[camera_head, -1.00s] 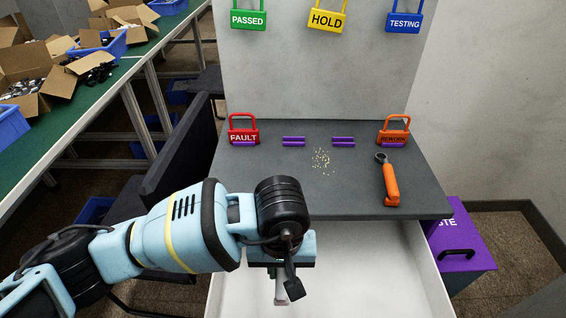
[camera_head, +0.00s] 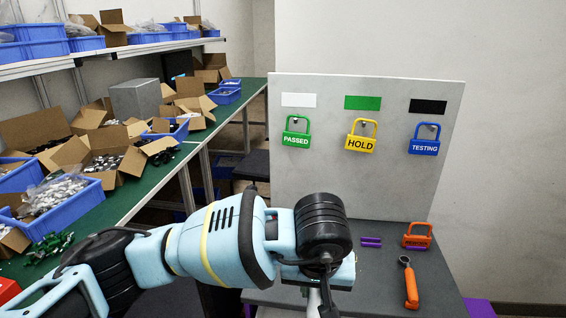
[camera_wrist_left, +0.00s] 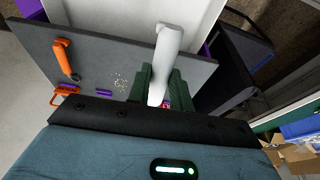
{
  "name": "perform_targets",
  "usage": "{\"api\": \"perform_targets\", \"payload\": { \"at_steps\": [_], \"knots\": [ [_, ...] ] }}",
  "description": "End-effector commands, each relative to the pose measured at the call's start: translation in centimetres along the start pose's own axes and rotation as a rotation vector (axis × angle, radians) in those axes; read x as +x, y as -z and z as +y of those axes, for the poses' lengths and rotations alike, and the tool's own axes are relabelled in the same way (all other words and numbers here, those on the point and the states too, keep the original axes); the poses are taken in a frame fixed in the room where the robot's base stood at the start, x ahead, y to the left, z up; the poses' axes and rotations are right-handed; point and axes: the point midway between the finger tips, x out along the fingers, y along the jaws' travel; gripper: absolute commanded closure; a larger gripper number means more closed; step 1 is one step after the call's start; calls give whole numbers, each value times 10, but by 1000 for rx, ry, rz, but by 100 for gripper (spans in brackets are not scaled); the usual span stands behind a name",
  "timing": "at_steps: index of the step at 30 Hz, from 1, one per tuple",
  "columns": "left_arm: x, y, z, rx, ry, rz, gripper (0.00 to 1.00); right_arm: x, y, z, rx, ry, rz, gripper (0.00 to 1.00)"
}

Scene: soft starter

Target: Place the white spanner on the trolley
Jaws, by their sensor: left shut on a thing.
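My left gripper (camera_head: 322,292) is shut on the white spanner (camera_wrist_left: 170,45). In the left wrist view the spanner's pale shaft stands out from between the dark green fingers (camera_wrist_left: 158,88). In the head view my wrist hides most of it, and only a pale sliver (camera_head: 314,302) shows. The trolley has a dark grey top (camera_head: 380,272), which also shows in the left wrist view (camera_wrist_left: 95,60). The gripper is held over or in front of the top's near left part; its height is unclear. My right gripper is not in view.
An orange-handled tool (camera_head: 411,290) and an orange padlock (camera_head: 416,241) lie at the top's right. An upright panel (camera_head: 440,110) carries green, yellow and blue padlocks. A green bench (camera_head: 110,200) with boxes stands left. Small bits (camera_wrist_left: 121,82) lie scattered mid-top.

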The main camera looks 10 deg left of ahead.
Motion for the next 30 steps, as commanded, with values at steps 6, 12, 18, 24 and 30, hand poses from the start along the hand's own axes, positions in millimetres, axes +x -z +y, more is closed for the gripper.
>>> {"api": "perform_targets", "payload": {
  "at_steps": [6,12,18,24,30],
  "knots": [
    [14,-4,-44,-12,-4,-4,100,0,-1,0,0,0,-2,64],
    [26,-25,-116,-17,-8,-2,100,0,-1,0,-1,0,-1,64],
    [28,-55,-174,-11,-4,-1,100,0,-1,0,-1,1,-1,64],
    [26,-75,-203,-3,0,-1,100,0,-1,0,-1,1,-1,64],
    [25,-80,-210,0,1,-1,100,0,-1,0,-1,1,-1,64]
  ]
}}
